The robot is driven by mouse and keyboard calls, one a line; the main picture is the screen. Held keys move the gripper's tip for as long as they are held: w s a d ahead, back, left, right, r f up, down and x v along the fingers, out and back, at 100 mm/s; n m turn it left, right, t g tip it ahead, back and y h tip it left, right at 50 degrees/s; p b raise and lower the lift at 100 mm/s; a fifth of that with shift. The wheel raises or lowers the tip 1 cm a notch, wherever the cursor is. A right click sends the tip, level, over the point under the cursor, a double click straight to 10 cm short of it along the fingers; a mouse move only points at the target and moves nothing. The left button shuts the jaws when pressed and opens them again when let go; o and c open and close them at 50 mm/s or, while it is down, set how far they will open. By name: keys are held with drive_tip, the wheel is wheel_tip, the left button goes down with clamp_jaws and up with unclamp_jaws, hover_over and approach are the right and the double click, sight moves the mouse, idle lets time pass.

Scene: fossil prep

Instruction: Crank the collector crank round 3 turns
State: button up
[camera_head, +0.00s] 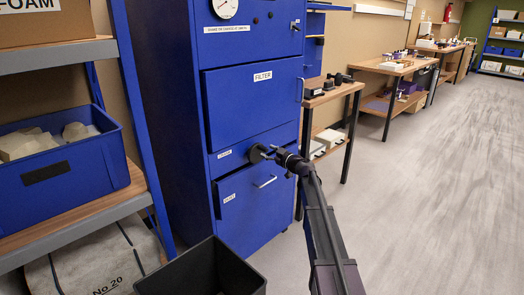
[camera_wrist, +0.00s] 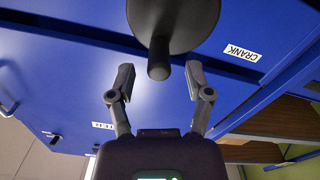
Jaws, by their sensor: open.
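The collector crank (camera_head: 256,153) is a dark round disc on the front of the blue collector cabinet (camera_head: 255,110). In the wrist view the disc (camera_wrist: 180,20) fills the top middle, and its short dark handle (camera_wrist: 159,62) sticks out toward me. My gripper (camera_wrist: 158,82) is open, with one finger on each side of the handle's end. I see gaps on both sides, so the fingers do not appear to grip it. In the head view my gripper (camera_head: 277,154) is right at the crank and partly hides it.
A drawer with a silver handle (camera_head: 265,182) sits below the crank, and the FILTER door (camera_head: 252,100) above it. A black bin (camera_head: 205,272) stands on the floor in front. Shelving with a blue crate (camera_head: 85,172) is at left. Open floor (camera_head: 430,190) lies at right.

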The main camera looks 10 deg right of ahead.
drive_tip(key=shift+x, duration=1.6)
clamp_jaws()
drive_tip(key=shift+a, duration=0.25)
drive_tip(key=shift+d, duration=0.25)
